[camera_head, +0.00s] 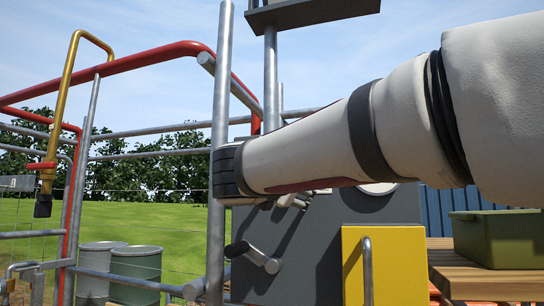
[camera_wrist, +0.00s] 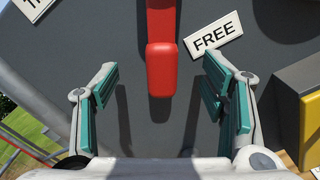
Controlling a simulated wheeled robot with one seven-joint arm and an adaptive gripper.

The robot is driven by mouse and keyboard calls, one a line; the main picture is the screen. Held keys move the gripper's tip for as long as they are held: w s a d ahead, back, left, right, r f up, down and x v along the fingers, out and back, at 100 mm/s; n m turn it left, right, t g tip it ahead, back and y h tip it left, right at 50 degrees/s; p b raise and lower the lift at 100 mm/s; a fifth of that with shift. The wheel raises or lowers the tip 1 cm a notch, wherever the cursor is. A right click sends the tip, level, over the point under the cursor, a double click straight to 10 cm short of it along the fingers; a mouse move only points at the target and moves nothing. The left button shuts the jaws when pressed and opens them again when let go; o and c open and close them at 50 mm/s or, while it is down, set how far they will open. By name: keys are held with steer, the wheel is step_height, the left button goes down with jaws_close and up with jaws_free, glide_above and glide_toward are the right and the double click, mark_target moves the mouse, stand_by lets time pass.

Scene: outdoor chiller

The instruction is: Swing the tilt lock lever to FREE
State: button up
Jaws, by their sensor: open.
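The red lever (camera_wrist: 160,68) hangs down in the wrist view in front of a dark grey panel (camera_wrist: 100,35). Its blunt lower end lies between my open fingertips in the picture, with a gap on both sides. My gripper (camera_wrist: 158,80) has teal pads and holds nothing. The white FREE label (camera_wrist: 213,34) is on the panel just right of the lever. A second white label (camera_wrist: 34,7) is cut off at the upper left. In the head view my arm hides the lever, and only a small part of my gripper shows beneath it.
In the head view, a grey post (camera_head: 220,130) stands close beside my arm. A black-tipped handle (camera_head: 250,255) sticks out lower on the grey cabinet (camera_head: 300,250). A yellow box (camera_head: 383,265) and a wooden table (camera_head: 490,283) with a green container (camera_head: 500,240) are at right.

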steer(key=shift+s, duration=0.1)
steer(key=v, duration=0.6)
steer(key=shift+s+a, duration=0.15)
steer(key=shift+s, duration=0.25)
steer(key=v, duration=1.2)
